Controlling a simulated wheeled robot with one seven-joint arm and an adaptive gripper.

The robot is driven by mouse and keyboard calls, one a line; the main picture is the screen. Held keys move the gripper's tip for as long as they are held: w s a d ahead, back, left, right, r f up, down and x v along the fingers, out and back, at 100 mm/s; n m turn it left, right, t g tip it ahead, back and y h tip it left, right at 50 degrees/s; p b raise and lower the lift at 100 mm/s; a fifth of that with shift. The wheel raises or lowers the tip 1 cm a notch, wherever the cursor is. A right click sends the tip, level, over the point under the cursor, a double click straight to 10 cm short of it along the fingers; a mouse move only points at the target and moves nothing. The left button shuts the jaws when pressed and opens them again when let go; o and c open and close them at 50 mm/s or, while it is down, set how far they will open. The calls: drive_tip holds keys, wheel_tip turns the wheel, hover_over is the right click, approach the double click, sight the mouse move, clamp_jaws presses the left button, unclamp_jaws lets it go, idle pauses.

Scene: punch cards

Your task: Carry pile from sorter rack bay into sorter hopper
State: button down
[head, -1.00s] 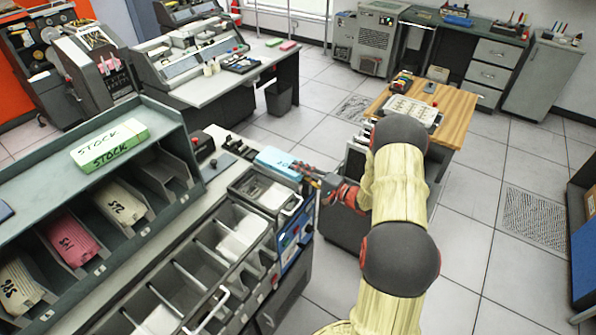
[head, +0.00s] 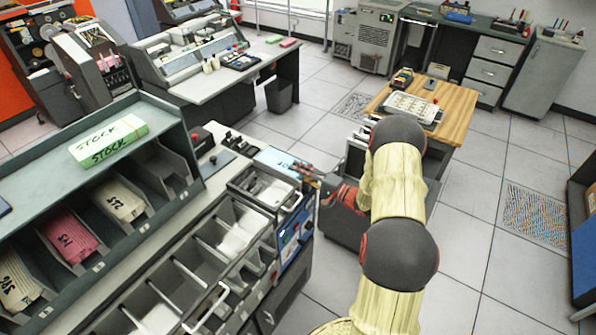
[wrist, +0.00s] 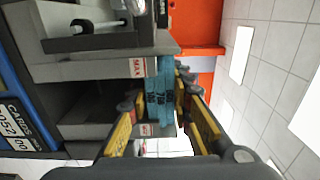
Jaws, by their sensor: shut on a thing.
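My gripper (head: 305,172) is shut on a blue card pile (head: 280,160) at the right end of the grey sorter. The pile also shows as a teal stack between the yellow-padded fingers (wrist: 165,125) in the wrist view (wrist: 159,95). Grey walls with a red MAX label (wrist: 138,68), apparently the sorter hopper, stand close beside the pile. I cannot tell whether the pile rests on anything. The sorter rack (head: 170,112) at left has an empty bay (head: 163,165) and others holding cream and pink piles (head: 70,240).
A green STOCK box (head: 108,140) lies on the rack top. A wooden-topped table (head: 455,105) stands beyond my arm. The tiled floor at right (head: 470,240) is clear.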

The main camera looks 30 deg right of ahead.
drive_tip(key=shift+f, duration=0.15)
drive_tip(key=shift+f, duration=0.55)
drive_tip(key=shift+f+b, duration=0.45)
drive_tip(key=shift+f, duration=0.1)
drive_tip(key=shift+f, duration=0.1)
idle(0.3)
drive_tip(key=shift+f, duration=0.5)
drive_tip(key=shift+b, duration=0.3)
drive_tip(key=shift+f, duration=0.6)
drive_tip(key=shift+f+b, duration=0.1)
drive_tip(key=shift+b, duration=0.2)
